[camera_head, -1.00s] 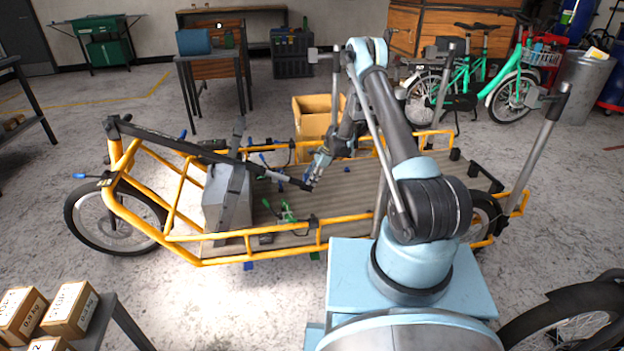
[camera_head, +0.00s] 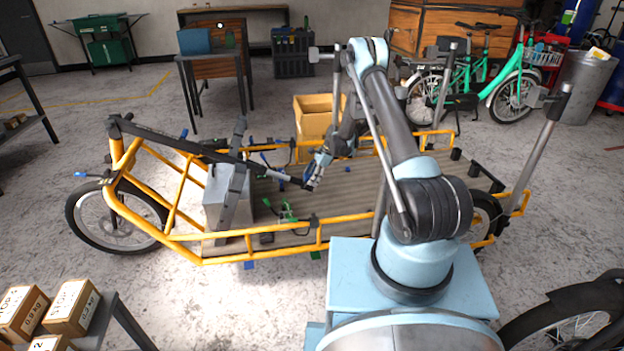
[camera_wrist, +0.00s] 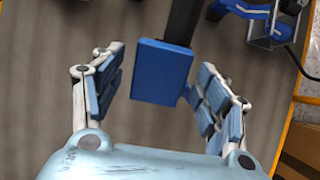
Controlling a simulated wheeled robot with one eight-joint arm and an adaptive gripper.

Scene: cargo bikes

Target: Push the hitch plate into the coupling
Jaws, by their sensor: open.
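In the wrist view, a flat blue block (camera_wrist: 161,71) at the end of a dark bar (camera_wrist: 183,20) lies between the fingers of my open gripper (camera_wrist: 165,77). A gap shows on its left; the right finger pads are close to its lower right, and I cannot tell if they touch. This block may be the hitch plate, but I cannot be sure. In the head view, my gripper (camera_head: 309,181) is at the right end of the long dark bar (camera_head: 215,156) above the cargo bed. A silver and blue fitting (camera_wrist: 268,20) is at upper right; whether it is the coupling is unclear.
The yellow-framed cargo bike (camera_head: 185,190) has a slatted deck (camera_head: 385,181) under my arm. A grey box (camera_head: 222,200) and green clamp-like parts (camera_head: 288,213) sit on it. An open cardboard box (camera_head: 316,120) stands behind. Labelled cartons (camera_head: 72,305) stand at lower left.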

